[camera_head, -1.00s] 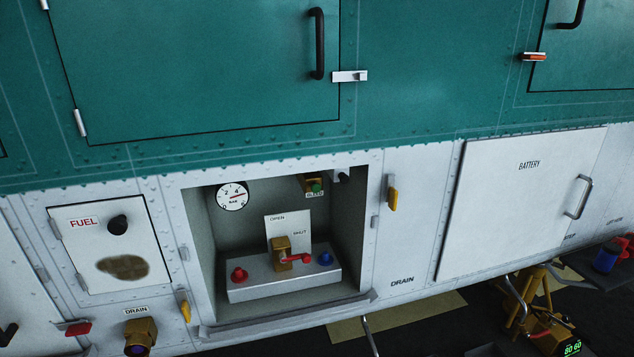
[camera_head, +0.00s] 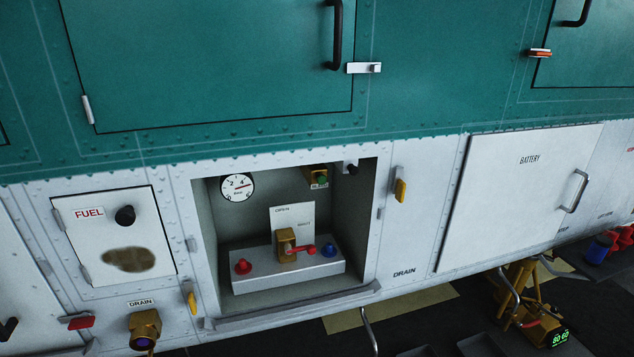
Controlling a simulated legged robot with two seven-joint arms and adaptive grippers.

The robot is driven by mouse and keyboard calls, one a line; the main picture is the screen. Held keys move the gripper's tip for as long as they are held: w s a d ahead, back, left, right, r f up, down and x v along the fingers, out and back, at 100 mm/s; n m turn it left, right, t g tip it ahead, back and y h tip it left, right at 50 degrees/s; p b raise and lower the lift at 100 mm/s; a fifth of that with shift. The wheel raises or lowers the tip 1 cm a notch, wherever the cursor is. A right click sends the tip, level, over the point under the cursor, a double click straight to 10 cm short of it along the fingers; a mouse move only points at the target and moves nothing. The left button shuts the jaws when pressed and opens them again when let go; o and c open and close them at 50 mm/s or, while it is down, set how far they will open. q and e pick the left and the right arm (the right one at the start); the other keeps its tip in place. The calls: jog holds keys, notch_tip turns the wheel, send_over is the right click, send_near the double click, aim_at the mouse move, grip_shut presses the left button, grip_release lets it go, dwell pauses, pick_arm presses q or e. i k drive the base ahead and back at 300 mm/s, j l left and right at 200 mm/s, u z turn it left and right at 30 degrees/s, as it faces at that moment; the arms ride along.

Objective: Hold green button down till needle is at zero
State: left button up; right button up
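The green button (camera_head: 322,181) sits on a brass block at the upper right inside the open recess, above a small label that looks like BLEED. The round white gauge (camera_head: 238,187) is at the recess's upper left. Its red needle points right and slightly up, past the 4, away from zero. Below, a grey block carries a red knob (camera_head: 243,266), a brass valve with a red lever (camera_head: 302,249) and a blue knob (camera_head: 328,250). A plate marked OPEN and SHUT (camera_head: 292,219) stands behind the valve. Neither of my grippers is in view, and nothing touches the button.
The recess has a protruding lower lip (camera_head: 290,308). A yellow latch (camera_head: 400,190) is right of it and another yellow latch (camera_head: 191,300) is at its lower left. The FUEL panel (camera_head: 90,240) is left, the closed BATTERY door (camera_head: 500,210) right. A yellow stand (camera_head: 530,300) is lower right.

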aim_at(322, 180)
jog(key=i+l, duration=0.5)
jog(key=l, duration=0.2)
jog(key=i+l+u, duration=0.1)
jog(key=i+l, duration=0.15)
jog(key=l+u, duration=0.1)
jog(key=u, duration=1.35)
